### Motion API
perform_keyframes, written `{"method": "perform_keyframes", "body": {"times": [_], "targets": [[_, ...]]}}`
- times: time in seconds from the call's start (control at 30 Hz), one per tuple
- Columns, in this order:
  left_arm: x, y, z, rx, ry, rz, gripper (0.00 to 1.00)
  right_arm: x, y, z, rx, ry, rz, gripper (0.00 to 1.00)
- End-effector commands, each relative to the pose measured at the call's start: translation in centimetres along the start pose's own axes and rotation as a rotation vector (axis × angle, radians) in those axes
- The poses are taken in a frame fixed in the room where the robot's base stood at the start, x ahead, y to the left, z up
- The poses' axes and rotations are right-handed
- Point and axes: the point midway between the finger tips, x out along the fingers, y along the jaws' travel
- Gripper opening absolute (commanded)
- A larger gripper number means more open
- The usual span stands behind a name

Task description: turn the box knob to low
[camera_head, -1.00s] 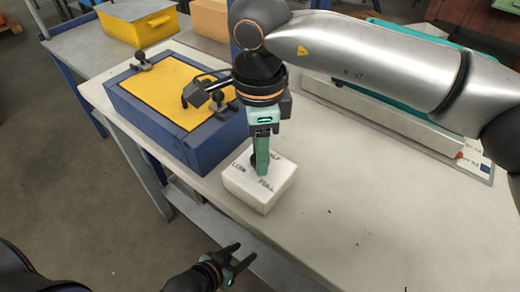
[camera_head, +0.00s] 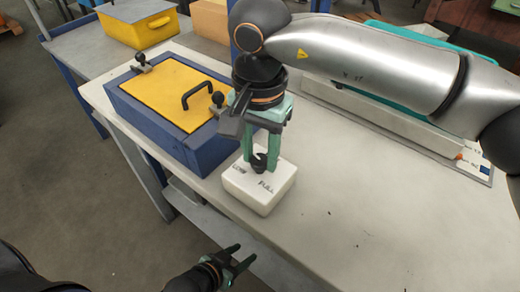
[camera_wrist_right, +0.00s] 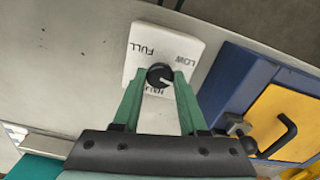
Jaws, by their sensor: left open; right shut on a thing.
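The white box (camera_head: 262,196) stands on the light table and has a black round knob (camera_head: 259,166) on top. LOW and FULL can be read on it in the head view. In the right wrist view the knob (camera_wrist_right: 160,75) sits between the labels FULL, LOW and HALF; a light mark on it seems to point right and slightly down, between LOW and HALF. My right gripper (camera_head: 261,158) points down with its green fingers on both sides of the knob, shut on it. My left gripper (camera_head: 237,262) is open and empty, low in front of the table edge.
A blue box with a yellow lid (camera_head: 166,92) and black handle stands close left of the white box. A long pale case (camera_head: 380,117) lies behind my right arm. The table (camera_head: 350,215) is clear to the right.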

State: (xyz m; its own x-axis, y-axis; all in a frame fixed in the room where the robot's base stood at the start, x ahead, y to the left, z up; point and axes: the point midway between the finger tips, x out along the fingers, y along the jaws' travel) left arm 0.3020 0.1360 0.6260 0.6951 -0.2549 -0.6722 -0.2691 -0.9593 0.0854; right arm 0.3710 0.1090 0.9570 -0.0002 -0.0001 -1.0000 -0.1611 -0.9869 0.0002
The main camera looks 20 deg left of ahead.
Motion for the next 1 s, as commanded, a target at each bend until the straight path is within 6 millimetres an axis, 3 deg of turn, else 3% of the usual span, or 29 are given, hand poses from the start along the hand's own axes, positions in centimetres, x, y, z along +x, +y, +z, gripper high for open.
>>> {"method": "perform_keyframes", "body": {"times": [0.5, 1.0], "targets": [[-0.13, 0.09, -0.28, 0.001, 0.003, 0.002, 0.50, -0.09, -0.03, 0.02, -0.336, 0.000, -0.002, 0.00], [-0.14, 0.13, -0.36, 0.001, 0.004, 0.002, 0.50, -0.07, -0.03, 0.01, -0.399, 0.000, -0.002, 0.00]]}}
